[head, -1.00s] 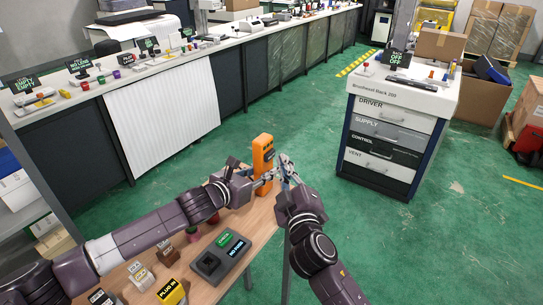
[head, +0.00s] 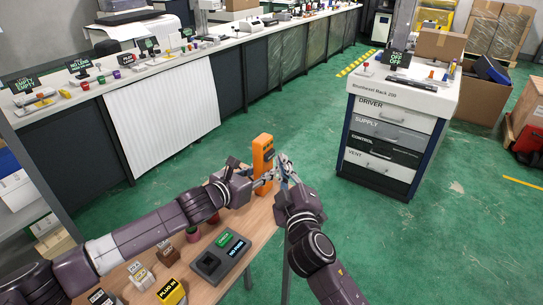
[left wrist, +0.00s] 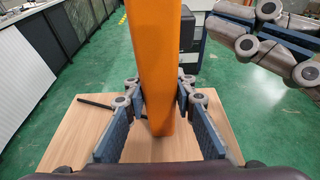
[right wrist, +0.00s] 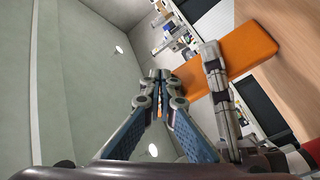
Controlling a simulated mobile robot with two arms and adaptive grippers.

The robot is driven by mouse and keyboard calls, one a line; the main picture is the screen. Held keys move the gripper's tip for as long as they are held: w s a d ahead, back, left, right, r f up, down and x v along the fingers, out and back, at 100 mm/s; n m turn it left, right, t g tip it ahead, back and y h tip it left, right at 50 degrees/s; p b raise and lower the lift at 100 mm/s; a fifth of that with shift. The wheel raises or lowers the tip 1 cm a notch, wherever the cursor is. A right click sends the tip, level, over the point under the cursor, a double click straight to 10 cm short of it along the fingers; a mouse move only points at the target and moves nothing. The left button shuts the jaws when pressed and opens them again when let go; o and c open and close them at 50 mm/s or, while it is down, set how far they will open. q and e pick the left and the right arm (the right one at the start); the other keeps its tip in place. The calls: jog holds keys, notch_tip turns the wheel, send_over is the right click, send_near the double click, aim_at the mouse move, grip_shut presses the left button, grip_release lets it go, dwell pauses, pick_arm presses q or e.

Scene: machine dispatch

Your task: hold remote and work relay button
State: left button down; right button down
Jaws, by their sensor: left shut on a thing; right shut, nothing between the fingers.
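An orange remote (head: 263,155) stands upright above the wooden table in the head view, with dark details on its face. My left gripper (head: 262,180) is shut on the remote; in the left wrist view its fingers (left wrist: 158,105) press on both sides of the orange body (left wrist: 155,50). My right gripper (head: 282,168) is shut and empty, just right of the remote's face in the head view. In the right wrist view its fingertips (right wrist: 160,78) meet, and the remote (right wrist: 245,50) shows to their right. Whether the fingertips touch a button cannot be told.
The wooden table (head: 262,212) bears a dark device (head: 220,255) with a green label and a screen, and several small labelled blocks. A drawer cabinet (head: 388,140) stands at right. A long counter (head: 190,62) runs behind. Green floor between them is clear.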

jog(key=shift+w+a, duration=0.1)
jog(key=shift+a, duration=0.05)
dwell(0.4)
jog(key=shift+w+a, duration=0.15)
jog(key=shift+a, duration=0.05)
jog(key=shift+w+a, duration=0.3)
jog(key=shift+a, duration=0.05)
dwell(1.0)
jog(key=shift+s+d, duration=0.55)
jog(key=shift+d, duration=0.1)
jog(key=s+d, duration=0.1)
jog(key=d, duration=0.1)
jog(key=s+d, duration=0.2)
dwell(0.5)
dwell(0.5)
